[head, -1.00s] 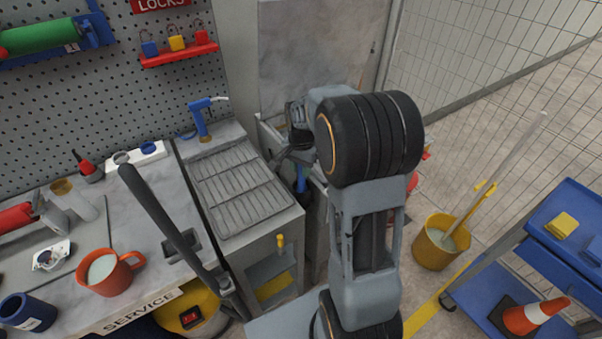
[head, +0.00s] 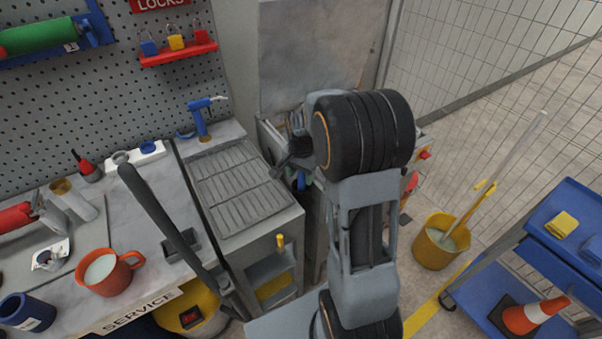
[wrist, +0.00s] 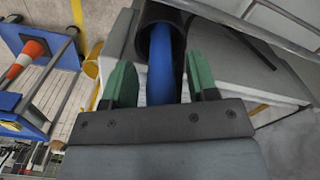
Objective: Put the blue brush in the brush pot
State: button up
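A blue rod-like shaft, which looks like the blue brush (wrist: 161,62), stands inside a dark, round-mouthed tube, which looks like the brush pot (wrist: 145,24). The shaft runs from the tube's mouth toward my gripper (wrist: 163,84). In the head view, my gripper (head: 288,164) is beside the grey machine, partly hidden by my arm. A small piece of blue (head: 300,181) shows below it.
An orange mug (head: 106,271) and dark blue cup (head: 27,311) are on the bench. A yellow bucket (head: 440,243) and blue cart (head: 565,225) are to the right.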

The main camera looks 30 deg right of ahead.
notch_tip(320, 180, up, 12)
jog(key=shift+f, duration=0.1)
jog(key=s+a+n+t, duration=0.2)
jog(key=s+a+n, duration=0.2)
jog(key=s, duration=0.4)
jog(key=s+a+n+t, duration=0.1)
jog(key=s+a+n, duration=0.4)
jog(key=s+n, duration=0.2)
jog(key=shift+s+a+f+t, duration=0.2)
jog(key=shift+s+f+t, duration=0.15)
jog(key=shift+s+t, duration=0.1)
jog(key=shift+c, duration=0.5)
